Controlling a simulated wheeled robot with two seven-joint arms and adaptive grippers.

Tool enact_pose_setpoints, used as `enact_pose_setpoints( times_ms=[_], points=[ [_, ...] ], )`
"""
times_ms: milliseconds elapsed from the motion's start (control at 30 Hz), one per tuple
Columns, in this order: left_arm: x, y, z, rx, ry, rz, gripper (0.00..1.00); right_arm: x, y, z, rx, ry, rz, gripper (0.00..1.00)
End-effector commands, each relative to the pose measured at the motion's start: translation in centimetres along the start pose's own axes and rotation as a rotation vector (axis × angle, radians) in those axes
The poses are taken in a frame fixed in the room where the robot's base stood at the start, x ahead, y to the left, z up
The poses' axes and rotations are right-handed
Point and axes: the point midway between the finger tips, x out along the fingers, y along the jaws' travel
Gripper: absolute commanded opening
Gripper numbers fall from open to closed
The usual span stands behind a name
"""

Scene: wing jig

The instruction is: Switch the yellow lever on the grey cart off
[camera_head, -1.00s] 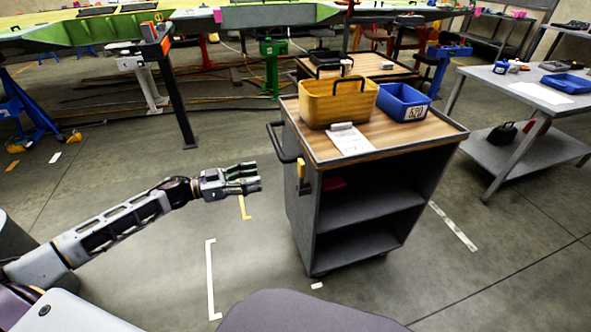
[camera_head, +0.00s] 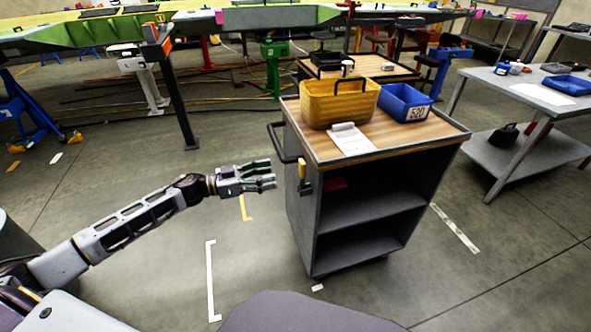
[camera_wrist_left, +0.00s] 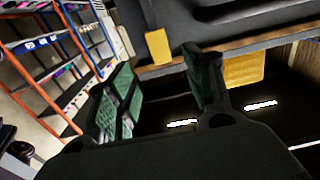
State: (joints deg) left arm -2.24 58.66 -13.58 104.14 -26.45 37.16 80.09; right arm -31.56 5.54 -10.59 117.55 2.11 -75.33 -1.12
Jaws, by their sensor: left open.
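The grey cart (camera_head: 298,218) stands right of my left arm, with a wooden top and open shelves. The small yellow lever (camera_head: 302,170) is on its left side near the front edge, just below the black handle. My left gripper (camera_head: 274,172) is open and empty, a short gap left of the lever at about the same height. In the left wrist view, the lever (camera_wrist_left: 158,46) shows ahead of and between the spread green-padded fingers of the gripper (camera_wrist_left: 160,70), apart from them. Which setting the lever is in is hard to tell. My right gripper is not in view.
The black push handle (camera_head: 282,143) sticks out of the cart's left side above my gripper. A yellow basket (camera_head: 338,103), a blue bin (camera_head: 403,101) and a paper (camera_head: 351,140) are on the cart.

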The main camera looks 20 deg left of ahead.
Motion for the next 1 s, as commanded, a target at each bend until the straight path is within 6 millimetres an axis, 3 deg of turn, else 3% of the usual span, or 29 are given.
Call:
enact_pose_setpoints(
  times_ms=[1000],
  points=[
    [7.2, 0.0, -0.1, 0.002, 0.002, 0.000, 0.52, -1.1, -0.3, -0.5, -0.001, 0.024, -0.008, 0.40]
  ],
)
